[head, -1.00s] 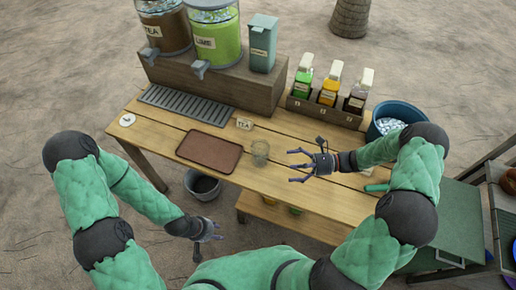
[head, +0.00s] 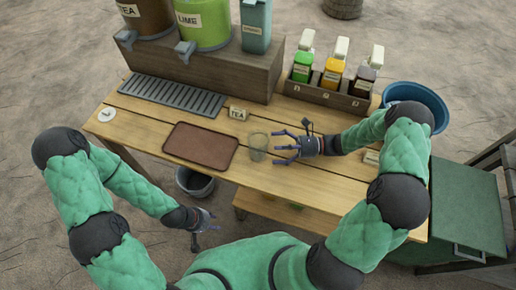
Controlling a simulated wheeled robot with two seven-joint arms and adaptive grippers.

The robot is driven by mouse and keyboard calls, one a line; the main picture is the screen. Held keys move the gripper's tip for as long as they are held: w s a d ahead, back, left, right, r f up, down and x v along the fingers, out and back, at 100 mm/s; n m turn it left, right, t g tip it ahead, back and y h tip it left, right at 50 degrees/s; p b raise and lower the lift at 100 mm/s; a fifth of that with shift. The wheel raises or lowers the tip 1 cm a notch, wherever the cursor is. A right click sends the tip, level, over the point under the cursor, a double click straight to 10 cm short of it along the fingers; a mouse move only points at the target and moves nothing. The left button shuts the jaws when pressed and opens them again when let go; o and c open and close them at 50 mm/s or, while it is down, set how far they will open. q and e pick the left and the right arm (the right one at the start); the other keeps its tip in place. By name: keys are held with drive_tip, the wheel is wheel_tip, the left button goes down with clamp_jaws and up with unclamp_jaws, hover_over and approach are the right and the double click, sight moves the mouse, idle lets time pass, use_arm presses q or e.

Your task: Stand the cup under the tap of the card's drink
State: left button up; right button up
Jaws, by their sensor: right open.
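A clear cup (head: 258,147) stands upright on the table, just right of the brown tray (head: 200,146). My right gripper (head: 281,148) is open, its fingers pointing left at the cup with a small gap. A card (head: 238,113) reading TEA stands behind the cup. The tea dispenser (head: 147,18) and the green lime dispenser (head: 202,22) stand on a wooden riser (head: 200,68), each with a grey tap: the tea tap (head: 127,37) and the lime tap (head: 184,52). A grey drip grille (head: 166,95) lies below them. My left gripper (head: 203,228) hangs low, off the table; its jaw opening is unclear.
A bottle rack (head: 325,95) holds several bottles right of the riser. A blue bucket (head: 414,97) stands at the right. A grey bucket (head: 194,182) is below the table's front edge. A round white tag (head: 107,114) lies at the left end. The table between tray and grille is clear.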

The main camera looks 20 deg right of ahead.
sight(259, 149)
drive_tip(key=shift+w+a, duration=0.1)
drive_tip(key=shift+a, duration=0.5)
drive_tip(key=b+x, duration=0.2)
drive_tip(key=x, duration=0.2)
drive_tip(key=shift+a+f, duration=0.1)
drive_tip(key=shift+f, duration=0.05)
drive_tip(key=shift+w+a, duration=0.15)
drive_tip(key=shift+a, duration=0.3)
drive_tip(key=c, duration=0.9)
drive_tip(key=shift+c, duration=0.2)
